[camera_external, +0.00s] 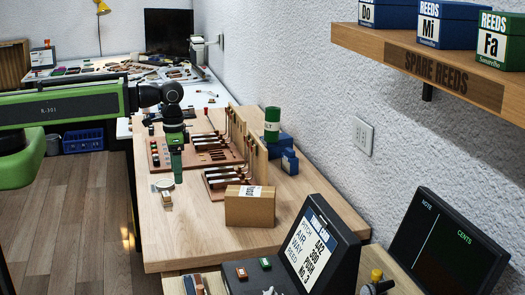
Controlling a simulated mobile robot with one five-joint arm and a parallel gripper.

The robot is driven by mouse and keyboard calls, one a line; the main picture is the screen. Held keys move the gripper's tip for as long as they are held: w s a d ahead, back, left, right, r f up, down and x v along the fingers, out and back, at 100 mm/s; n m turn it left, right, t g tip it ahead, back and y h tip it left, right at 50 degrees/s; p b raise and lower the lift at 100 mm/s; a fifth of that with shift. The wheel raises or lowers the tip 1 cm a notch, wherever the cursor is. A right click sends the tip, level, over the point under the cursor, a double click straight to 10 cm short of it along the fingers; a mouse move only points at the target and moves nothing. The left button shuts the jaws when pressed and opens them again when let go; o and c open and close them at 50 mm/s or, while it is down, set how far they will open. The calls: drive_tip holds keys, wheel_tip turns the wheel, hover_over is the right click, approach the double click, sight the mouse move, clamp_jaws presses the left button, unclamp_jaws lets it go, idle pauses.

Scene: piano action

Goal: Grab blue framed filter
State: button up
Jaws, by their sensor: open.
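My arm reaches in from the left, and my gripper (178,178) points down over the near-left part of the wooden bench (185,240). It is open, and I see nothing between its fingers. Two small blue pieces stand at the bench's right side: a blue block (289,162) and a larger blue piece (282,145) behind it, next to a green cylinder (272,120). I cannot tell whether either is the blue framed filter. The gripper is to the left of both, well apart from them.
A piano action model (225,178) with levers stands right of my gripper. A small round-ended item (163,189) lies just left of it. A cardboard box (250,206) and a dark display (318,245) stand nearer. The bench's front-left is clear.

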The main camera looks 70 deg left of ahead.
idle(0.4)
drive_tip(key=o, duration=0.4)
drive_tip(key=n+t+p, duration=0.2)
drive_tip(key=t+p, duration=0.3)
drive_tip(key=p, duration=0.3)
approach(289, 150)
drive_tip(key=shift+g+y, duration=0.3)
drive_tip(key=b+x, duration=0.7)
drive_tip(key=b, duration=0.4)
drive_tip(key=shift+w+d+f, duration=0.1)
drive_tip(key=shift+w+d, duration=0.1)
drive_tip(key=shift+w, duration=0.1)
